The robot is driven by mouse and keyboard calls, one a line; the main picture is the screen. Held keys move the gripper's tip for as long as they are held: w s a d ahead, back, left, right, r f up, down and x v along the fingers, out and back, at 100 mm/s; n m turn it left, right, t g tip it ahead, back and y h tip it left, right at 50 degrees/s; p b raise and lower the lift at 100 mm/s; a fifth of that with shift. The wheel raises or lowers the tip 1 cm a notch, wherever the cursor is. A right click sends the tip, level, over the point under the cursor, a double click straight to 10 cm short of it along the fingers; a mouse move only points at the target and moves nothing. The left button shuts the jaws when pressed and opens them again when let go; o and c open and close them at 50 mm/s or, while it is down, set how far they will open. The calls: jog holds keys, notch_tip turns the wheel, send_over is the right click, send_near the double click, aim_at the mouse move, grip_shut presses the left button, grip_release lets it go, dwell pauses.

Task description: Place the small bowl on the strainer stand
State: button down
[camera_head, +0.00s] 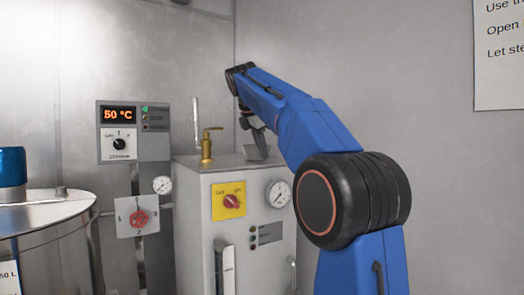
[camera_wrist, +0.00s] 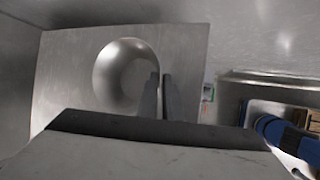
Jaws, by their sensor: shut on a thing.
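A small round metal bowl (camera_wrist: 122,76) shows in the wrist view, seen into its hollow. My gripper (camera_wrist: 161,82) is at its right side, with its two grey fingers close together and shut on the bowl's rim. In the head view my gripper (camera_head: 257,142) is over the back right of the grey box-shaped machine (camera_head: 207,189). The bowl cannot be told apart there from the grey parts at my gripper. Whether the bowl touches the surface under it is unclear. I cannot make out a strainer stand in either view.
A brass valve (camera_head: 207,145) stands up on the machine left of my gripper. A thin upright pipe (camera_head: 196,123) is behind it. A control box reading 50 °C (camera_head: 134,130) and a metal tank (camera_head: 45,225) are farther left. The wall is close behind.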

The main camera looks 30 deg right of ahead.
jog(key=c, duration=1.9)
grip_release()
jog(key=shift+f, duration=0.1)
jog(key=shift+v, duration=6.05)
jog(key=shift+s, duration=0.1)
